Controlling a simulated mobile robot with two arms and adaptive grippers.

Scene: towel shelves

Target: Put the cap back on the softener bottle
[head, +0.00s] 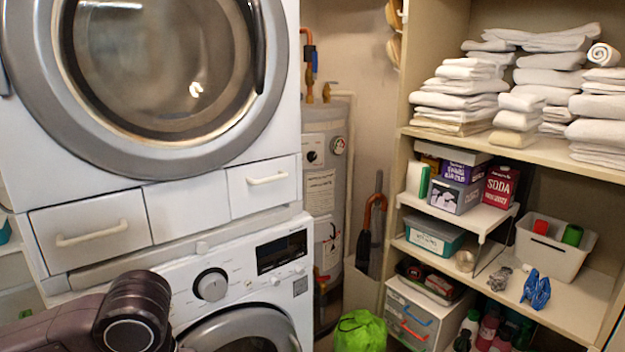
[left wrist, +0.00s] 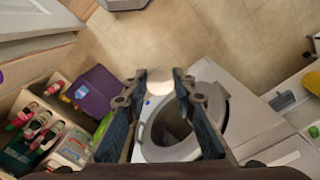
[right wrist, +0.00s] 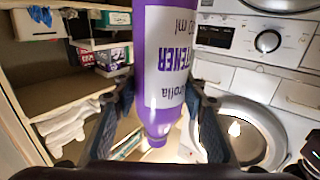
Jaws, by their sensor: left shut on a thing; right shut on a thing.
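The softener bottle (right wrist: 170,60) is purple with a white label printed in purple. It fills the middle of the right wrist view, where the room appears upside down, so its purple neck (right wrist: 158,130) points down in the picture. My right gripper (right wrist: 160,95) is shut around the bottle. The neck's end shows no cap on it. In the left wrist view, a small round white thing, seemingly the cap (left wrist: 159,80), sits between the fingertips of my left gripper (left wrist: 159,86), which is shut on it. Neither gripper, bottle nor cap shows in the head view.
A stacked washer (head: 235,285) and dryer (head: 160,90) stand at left in the head view. Shelves at right hold towels (head: 460,95), boxes and a white bin (head: 555,245). A green bag (head: 360,330) is at bottom centre. A purple container (left wrist: 98,92) shows in the left wrist view.

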